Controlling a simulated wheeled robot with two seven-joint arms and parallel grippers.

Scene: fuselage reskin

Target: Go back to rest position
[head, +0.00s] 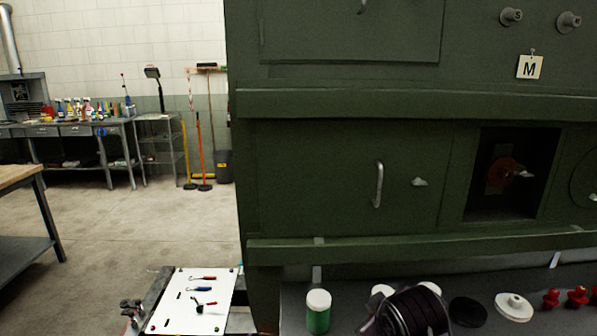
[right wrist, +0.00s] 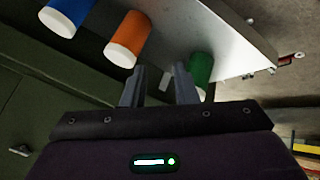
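My right gripper (right wrist: 158,84) shows in the right wrist view with its two fingers apart and nothing between them. The green jar (right wrist: 200,68), orange jar (right wrist: 122,40) and blue jar (right wrist: 66,14), each with a white lid, appear beyond and beside the fingers, apart from them as far as I can see. In the head view a dark ribbed part of my right arm covers part of the shelf at the bottom; its fingers cannot be made out. The green jar (head: 318,314) stands upright to its left. My left gripper is not in view.
A dark green fuselage panel (head: 320,180) with a handle fills the right side. Its shelf holds a black disc (head: 467,311), a white disc (head: 514,306) and red pieces (head: 577,296). A white board (head: 190,308) with tools lies lower left. The floor (head: 130,225) at left is open.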

